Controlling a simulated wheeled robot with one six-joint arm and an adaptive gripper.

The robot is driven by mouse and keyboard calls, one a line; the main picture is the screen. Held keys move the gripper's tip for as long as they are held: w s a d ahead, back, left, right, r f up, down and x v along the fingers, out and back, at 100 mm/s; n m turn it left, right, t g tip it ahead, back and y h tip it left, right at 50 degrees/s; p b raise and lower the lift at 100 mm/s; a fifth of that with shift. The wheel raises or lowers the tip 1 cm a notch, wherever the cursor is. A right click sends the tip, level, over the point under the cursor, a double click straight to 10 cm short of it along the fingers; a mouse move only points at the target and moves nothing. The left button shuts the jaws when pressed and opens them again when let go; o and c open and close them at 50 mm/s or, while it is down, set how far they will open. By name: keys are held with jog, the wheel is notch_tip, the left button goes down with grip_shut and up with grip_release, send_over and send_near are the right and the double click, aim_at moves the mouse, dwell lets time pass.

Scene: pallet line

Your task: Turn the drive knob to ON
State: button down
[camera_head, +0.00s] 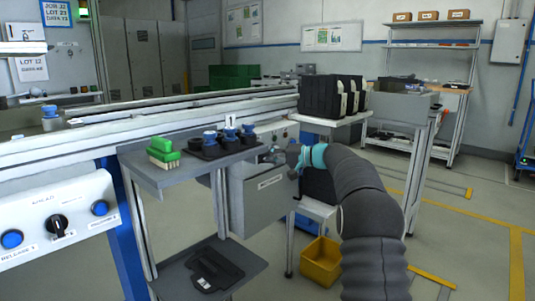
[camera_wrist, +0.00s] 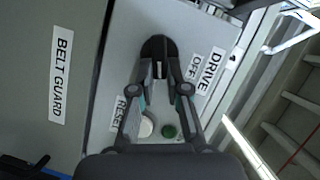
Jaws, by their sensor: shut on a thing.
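The black drive knob (camera_wrist: 157,45) sits on a light grey panel (camera_wrist: 200,30) in the wrist view, beside the labels DRIVE and OFF. An ON label is not visible to me. My gripper (camera_wrist: 160,70) is shut on the knob, its fingertips at the knob's near part. In the head view my gripper (camera_head: 277,154) is at the grey control box (camera_head: 262,200) beyond the small table, and the knob cannot be made out there.
A belt guard plate (camera_wrist: 45,80) is at the left. A grey side table (camera_head: 185,178) holds green blocks (camera_head: 163,152) and a dark tray (camera_head: 222,150) left of my arm.

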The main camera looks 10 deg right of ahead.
jog(key=shift+a+f+m+y, duration=0.1)
jog(key=shift+f+m+y, duration=0.25)
jog(key=shift+m, duration=0.55)
jog(key=shift+a+f+m+y, duration=0.1)
jog(key=shift+m+y, duration=0.35)
jog(key=shift+m, duration=0.45)
